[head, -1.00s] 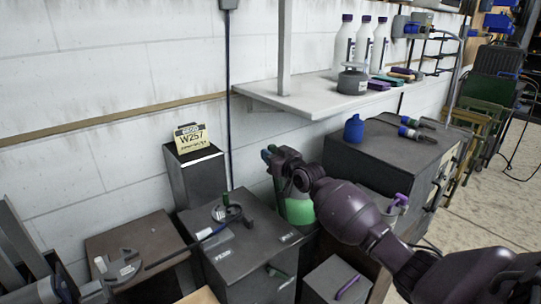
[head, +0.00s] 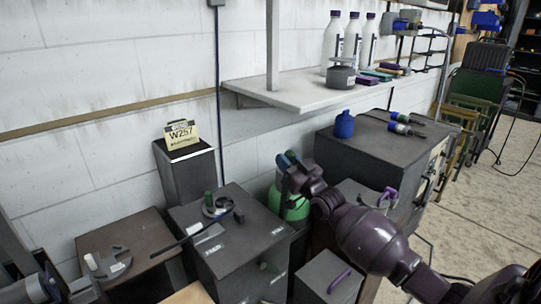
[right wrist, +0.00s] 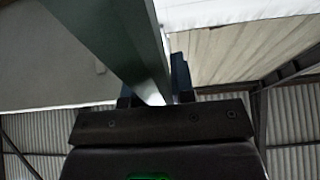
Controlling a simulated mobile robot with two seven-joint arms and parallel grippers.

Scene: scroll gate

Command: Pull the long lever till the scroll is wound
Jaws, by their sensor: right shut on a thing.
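My right gripper (head: 287,163) is at the wall side of the boxes, in front of a green cylinder (head: 292,207) in the head view. In the right wrist view my right gripper (right wrist: 155,100) is shut on a long grey-green bar (right wrist: 125,45), which looks like the lever. The bar runs from the upper left of that view down between the blue fingers. In the head view most of it is hidden behind the gripper and wrist. I cannot make out the scroll in either view.
A shelf (head: 285,95) with white bottles juts from the wall above the gripper. Dark cabinets stand either side: one (head: 238,255) with a black rod across it, another (head: 400,165) with a blue container (head: 344,125). A smaller box (head: 318,268) stands below my arm.

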